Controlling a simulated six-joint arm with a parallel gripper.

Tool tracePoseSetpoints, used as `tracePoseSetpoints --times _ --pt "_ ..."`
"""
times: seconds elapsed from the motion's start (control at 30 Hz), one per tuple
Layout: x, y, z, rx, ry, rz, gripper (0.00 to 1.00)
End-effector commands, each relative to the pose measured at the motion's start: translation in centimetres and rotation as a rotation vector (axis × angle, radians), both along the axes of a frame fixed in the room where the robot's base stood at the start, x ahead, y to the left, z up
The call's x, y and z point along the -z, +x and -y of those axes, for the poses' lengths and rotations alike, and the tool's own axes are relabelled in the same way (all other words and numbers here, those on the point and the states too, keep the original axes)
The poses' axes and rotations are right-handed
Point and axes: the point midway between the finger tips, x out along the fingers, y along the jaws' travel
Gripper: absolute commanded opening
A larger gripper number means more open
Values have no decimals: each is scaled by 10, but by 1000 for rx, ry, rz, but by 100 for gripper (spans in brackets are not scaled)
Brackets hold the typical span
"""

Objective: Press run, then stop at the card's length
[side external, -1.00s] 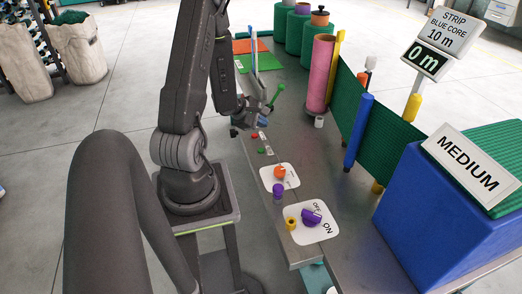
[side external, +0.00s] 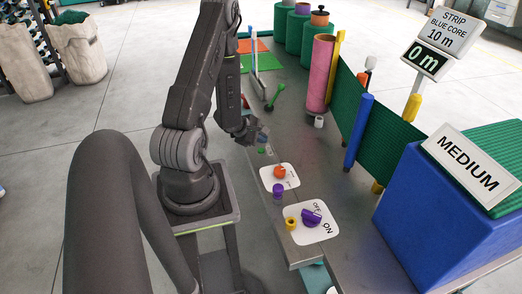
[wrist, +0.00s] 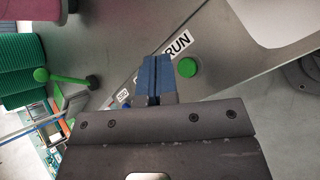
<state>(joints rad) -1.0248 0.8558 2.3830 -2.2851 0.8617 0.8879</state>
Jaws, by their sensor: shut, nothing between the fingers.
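The green button (wrist: 187,67) sits beside the RUN label (wrist: 178,45) in the wrist view. In the side view the green button (side external: 261,151) is on the bench edge, just below my gripper (side external: 263,135). My gripper's blue fingertips (wrist: 153,68) are shut and empty, to the left of the button in the wrist view, apart from it in the picture. No red button shows now; my gripper covers that spot in the side view. The card (side external: 452,27) reads STRIP BLUE CORE 10 m. The length display (side external: 426,60) below it reads 0 m.
A green-handled lever (side external: 275,97) stands beyond my gripper. Nearer are an orange knob (side external: 280,172) and a purple ON/OFF switch (side external: 312,217) on white plates. Green netting (side external: 348,108) runs along the right from the pink roll (side external: 319,75) towards a blue block marked MEDIUM (side external: 400,205).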

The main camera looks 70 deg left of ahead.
Motion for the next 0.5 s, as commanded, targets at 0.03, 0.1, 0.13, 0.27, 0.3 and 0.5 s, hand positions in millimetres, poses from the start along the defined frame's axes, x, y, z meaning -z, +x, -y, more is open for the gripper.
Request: tracePoseSetpoints --times 0.03,0.1,0.13,0.27,0.3,0.5 --pt "6 0 0 0 -3 -1 0" --pt "11 0 0 -1 -2 -2 0" --pt "13 0 0 -1 -1 -1 0" --pt "18 0 0 1 -1 -1 0" --pt "18 0 0 0 0 0 0" --pt "19 0 0 0 0 0 0"
